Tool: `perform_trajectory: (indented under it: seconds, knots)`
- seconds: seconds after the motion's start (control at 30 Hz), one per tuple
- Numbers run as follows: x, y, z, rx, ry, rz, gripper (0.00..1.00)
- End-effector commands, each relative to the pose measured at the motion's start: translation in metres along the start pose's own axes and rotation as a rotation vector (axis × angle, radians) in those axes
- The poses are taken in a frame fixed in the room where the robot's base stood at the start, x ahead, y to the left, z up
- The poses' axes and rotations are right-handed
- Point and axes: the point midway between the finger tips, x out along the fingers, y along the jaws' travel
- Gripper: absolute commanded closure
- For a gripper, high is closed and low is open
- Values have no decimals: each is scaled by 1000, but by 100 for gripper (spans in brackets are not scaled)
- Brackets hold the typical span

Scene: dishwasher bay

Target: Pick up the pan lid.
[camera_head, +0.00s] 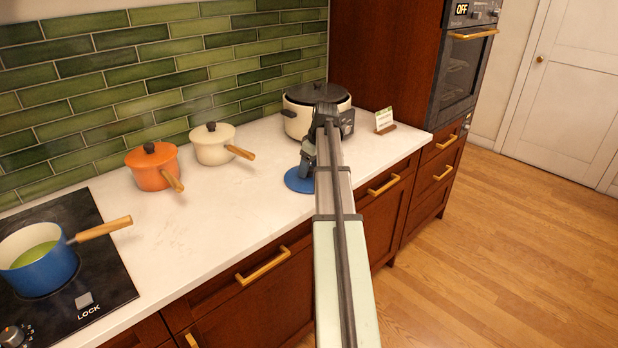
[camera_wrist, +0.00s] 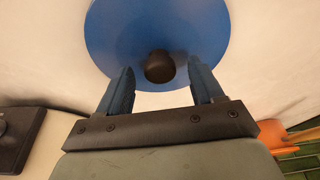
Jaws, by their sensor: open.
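The blue pan lid (camera_head: 299,181) lies on the white countertop near its front edge, partly hidden by my arm in the head view. In the wrist view the round blue lid (camera_wrist: 118,32) shows a dark knob (camera_wrist: 159,66) at its middle. My gripper (camera_head: 307,166) is over the lid in the head view. In the wrist view my gripper (camera_wrist: 160,90) is open, with one blue-grey finger on each side of the knob. The fingers look apart from the knob, with nothing held. I cannot tell the exact height of the fingertips above the lid.
A cream pot (camera_head: 300,118) with a dark lid stands behind my gripper. A small card stand (camera_head: 384,120) is to its right. An orange pan (camera_head: 152,168) and a cream pan (camera_head: 212,145) stand left. A blue saucepan (camera_head: 45,270) sits on the hob. The countertop (camera_head: 225,205) between is clear.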

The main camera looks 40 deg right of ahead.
Motion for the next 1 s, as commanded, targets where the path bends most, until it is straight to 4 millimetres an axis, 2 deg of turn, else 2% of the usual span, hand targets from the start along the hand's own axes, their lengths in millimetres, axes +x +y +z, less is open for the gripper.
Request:
perform_trajectory:
  seconds: [0.17,0.83,1.0]
  knots:
    - [0,0,0,0,0,0,34]
    - [0,0,0,0,0,0,99]
    - [0,0,0,0,0,0,100]
